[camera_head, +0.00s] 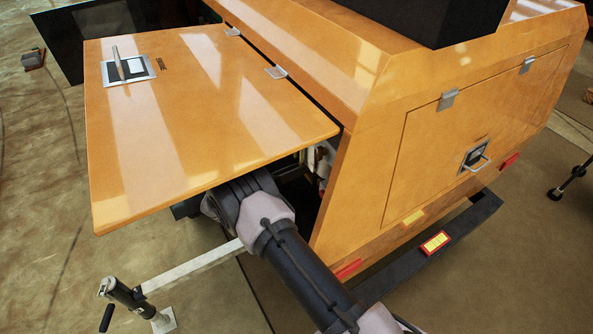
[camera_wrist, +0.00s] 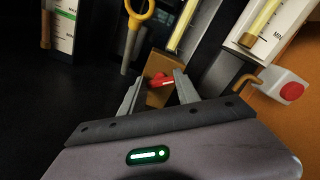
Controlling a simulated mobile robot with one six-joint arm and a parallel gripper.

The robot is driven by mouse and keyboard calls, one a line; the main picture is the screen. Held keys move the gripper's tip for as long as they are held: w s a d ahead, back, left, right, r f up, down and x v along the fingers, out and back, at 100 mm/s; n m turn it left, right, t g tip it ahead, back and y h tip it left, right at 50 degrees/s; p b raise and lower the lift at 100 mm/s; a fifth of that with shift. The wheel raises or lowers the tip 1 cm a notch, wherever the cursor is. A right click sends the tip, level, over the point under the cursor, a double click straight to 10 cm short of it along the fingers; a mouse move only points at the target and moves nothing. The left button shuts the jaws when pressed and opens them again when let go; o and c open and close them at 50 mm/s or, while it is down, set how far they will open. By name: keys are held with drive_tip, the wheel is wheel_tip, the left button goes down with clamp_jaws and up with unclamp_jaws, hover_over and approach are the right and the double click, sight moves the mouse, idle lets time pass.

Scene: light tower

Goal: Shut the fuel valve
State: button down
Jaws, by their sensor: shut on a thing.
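In the wrist view a small red handle (camera_wrist: 161,81), which looks like the fuel valve's, sits in front of a tan-brown block inside the dark compartment. My gripper (camera_wrist: 162,76) has its two grey fingers on either side of the red handle and is shut on it. The handle lies roughly crosswise between the fingers. Its lower part and exact contact with the fingers are hard to see. In the head view my arm reaches under the raised orange door, which hides my gripper and the valve.
The raised orange door (camera_head: 200,110) hangs above my arm. A yellow ring-topped dipstick (camera_wrist: 139,14), a gauge marked MIN (camera_wrist: 262,24) and a red-capped white part (camera_wrist: 284,88) are near the fingers. A jack stand (camera_head: 130,298) stands at lower left.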

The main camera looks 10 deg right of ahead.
drive_tip(key=c, duration=0.9)
unclamp_jaws()
